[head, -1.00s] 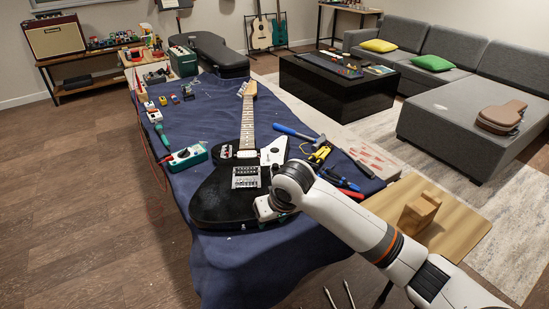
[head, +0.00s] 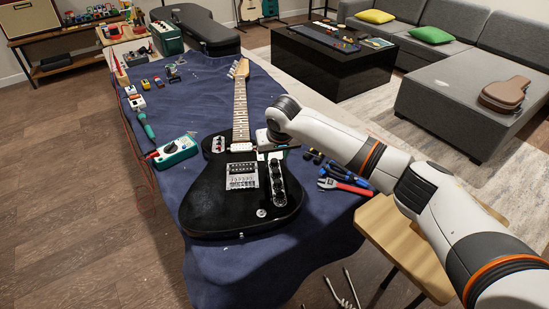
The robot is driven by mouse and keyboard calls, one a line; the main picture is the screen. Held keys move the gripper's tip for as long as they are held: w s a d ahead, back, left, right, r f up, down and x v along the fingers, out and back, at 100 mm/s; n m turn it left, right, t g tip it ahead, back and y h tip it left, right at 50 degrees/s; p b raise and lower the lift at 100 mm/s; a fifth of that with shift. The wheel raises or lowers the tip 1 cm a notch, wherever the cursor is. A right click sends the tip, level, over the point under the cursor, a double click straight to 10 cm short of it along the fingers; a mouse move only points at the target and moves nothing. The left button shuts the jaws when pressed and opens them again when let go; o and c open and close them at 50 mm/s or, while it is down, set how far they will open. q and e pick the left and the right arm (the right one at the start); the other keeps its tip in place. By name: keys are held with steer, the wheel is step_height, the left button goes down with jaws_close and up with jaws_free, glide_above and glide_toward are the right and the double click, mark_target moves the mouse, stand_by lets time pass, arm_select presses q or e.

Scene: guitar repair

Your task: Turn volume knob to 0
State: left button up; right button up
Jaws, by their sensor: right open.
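A black electric guitar (head: 205,205) lies face up on a dark blue cloth, its neck pointing away. A silver control plate (head: 278,182) with several round dark knobs runs along the right side of its body. I cannot tell which knob is the volume knob or read any setting. My right gripper (head: 264,146) is over the upper right of the body, beyond the far end of the plate and apart from the knobs. It is open and points down; my wrist hides much of it, and nothing shows held. My left gripper is out of view.
A teal multimeter (head: 176,150) lies left of the guitar. A wooden stool (head: 400,240) stands at the right. The cloth (head: 250,270) in front is clear.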

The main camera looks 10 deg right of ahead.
mark_target(274, 160)
steer(key=shift+x, duration=1.1)
steer(key=shift+w+f, duration=0.1)
steer(key=shift+f, duration=0.2)
steer(key=shift+w+f, duration=0.1)
steer(key=shift+f, duration=0.05)
jaws_close()
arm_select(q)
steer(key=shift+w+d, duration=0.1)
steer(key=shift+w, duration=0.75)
